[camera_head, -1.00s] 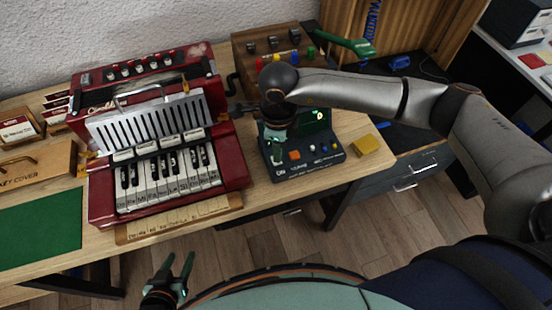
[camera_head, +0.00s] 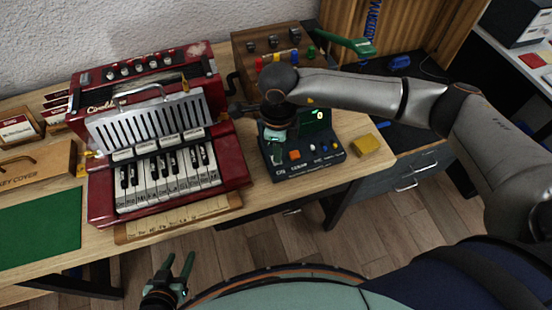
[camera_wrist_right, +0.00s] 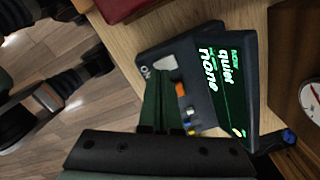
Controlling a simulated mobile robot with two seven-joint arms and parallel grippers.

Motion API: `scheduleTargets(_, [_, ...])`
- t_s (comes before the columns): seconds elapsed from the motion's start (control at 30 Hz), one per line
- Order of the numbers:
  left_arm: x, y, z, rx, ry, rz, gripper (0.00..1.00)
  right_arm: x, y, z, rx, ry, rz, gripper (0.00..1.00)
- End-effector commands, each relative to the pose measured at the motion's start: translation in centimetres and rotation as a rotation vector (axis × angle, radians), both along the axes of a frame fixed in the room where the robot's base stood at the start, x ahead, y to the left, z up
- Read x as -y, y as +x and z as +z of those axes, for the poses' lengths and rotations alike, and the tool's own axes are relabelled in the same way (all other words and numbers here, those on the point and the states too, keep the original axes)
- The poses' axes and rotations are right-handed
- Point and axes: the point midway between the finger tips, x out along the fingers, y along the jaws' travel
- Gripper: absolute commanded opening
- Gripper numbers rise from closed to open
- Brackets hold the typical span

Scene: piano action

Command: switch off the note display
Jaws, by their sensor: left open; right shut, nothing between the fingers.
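The note display is a dark box with a lit screen (camera_head: 319,116) and a sloped control panel (camera_head: 318,165). In the right wrist view its screen (camera_wrist_right: 226,85) reads "NOW quiet none" in green and white. The panel has an "ON" label, a pale switch-like piece (camera_wrist_right: 164,63) and an orange button (camera_wrist_right: 180,88). My right gripper (camera_head: 277,160) is shut and empty, pointing down over the panel's left part. Its fingers (camera_wrist_right: 158,85) lie close to the pale piece; contact cannot be told. My left gripper (camera_head: 178,268) is open, low in front of the bench.
A red accordion (camera_head: 160,140) stands left of the display. A wooden box with coloured knobs (camera_head: 275,60) is behind it, and a yellow block (camera_head: 365,144) lies to its right. A green mat (camera_head: 40,230) is at far left.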

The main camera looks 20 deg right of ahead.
Motion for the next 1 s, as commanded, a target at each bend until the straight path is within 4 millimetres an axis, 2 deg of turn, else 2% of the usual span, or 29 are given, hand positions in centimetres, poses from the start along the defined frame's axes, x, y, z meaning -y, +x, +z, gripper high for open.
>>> scheduleTargets(1.0, [0.0,0.0,-1.5,0.0,0.0,0.0,0.5,0.0,0.0,-1.6,0.0,0.0,0.0,0.0])
